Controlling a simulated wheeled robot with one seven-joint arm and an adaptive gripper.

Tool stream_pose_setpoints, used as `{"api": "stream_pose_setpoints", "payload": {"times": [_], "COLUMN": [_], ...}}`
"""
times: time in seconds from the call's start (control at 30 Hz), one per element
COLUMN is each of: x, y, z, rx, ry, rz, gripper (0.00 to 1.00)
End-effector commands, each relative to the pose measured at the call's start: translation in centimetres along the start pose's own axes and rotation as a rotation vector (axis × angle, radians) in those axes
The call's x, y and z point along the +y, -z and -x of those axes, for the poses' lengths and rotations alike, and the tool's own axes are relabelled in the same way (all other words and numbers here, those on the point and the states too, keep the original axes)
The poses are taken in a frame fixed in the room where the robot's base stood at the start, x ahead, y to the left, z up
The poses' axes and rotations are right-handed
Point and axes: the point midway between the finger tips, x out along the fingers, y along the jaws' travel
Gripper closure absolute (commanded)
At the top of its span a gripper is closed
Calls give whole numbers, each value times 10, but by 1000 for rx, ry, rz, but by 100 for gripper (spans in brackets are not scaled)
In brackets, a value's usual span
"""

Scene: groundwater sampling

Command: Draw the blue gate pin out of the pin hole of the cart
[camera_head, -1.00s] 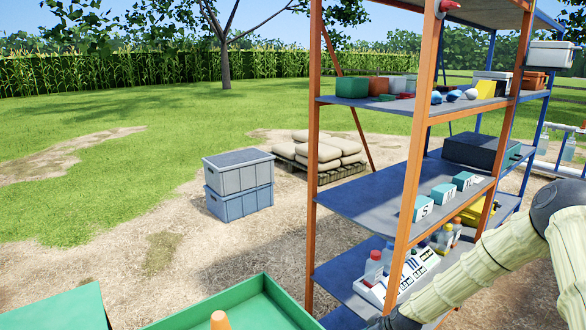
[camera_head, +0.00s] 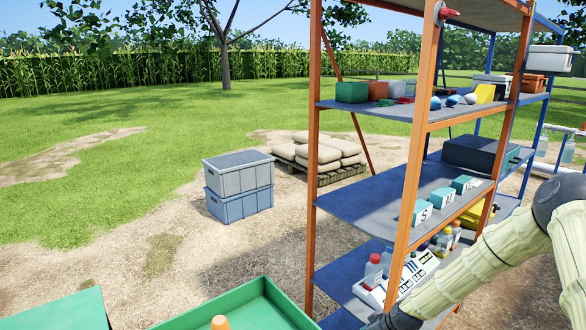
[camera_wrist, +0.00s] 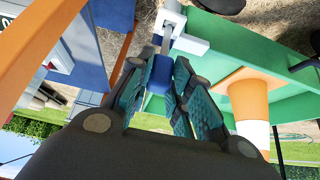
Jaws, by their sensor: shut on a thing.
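The blue gate pin (camera_wrist: 161,75) shows in the wrist view between my fingers, its blue grip at the top of the jaws. My gripper (camera_wrist: 158,85) is shut on it. A grey shaft (camera_wrist: 167,40) runs from the blue grip up to a white bracket (camera_wrist: 189,44) on the green cart (camera_wrist: 228,35). I cannot tell how deep the shaft sits in the hole, which is hidden. In the head view part of the green cart (camera_head: 262,300) shows at the bottom edge; my gripper and the pin are out of that picture.
A shelf rack (camera_head: 410,200) with boxes and bottles stands close to my arm. Stacked crates (camera_head: 239,187) and sacks on a pallet (camera_head: 320,152) are farther back. Open dirt lies between.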

Motion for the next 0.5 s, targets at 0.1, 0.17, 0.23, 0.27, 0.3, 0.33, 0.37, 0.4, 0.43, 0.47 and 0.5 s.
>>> {"api": "stream_pose_setpoints", "payload": {"times": [0.1,0.17,0.23,0.27,0.3,0.33,0.37,0.4,0.43,0.47,0.5], "x": [0,0,0,0,0,0,0,0,0,0,0], "y": [3,4,5,5,6,6,7,8,8,8,9], "z": [4,6,8,8,9,10,11,12,13,14,14], "rx": [0,0,0,0,0,0,0,0,0,0,0], "ry": [0,0,0,0,0,0,0,0,0,0,-1], "rz": [1,1,1,1,1,1,1,1,1,1,1], "gripper": [98,98,98,98,98,98,98,98,98,98,98]}}
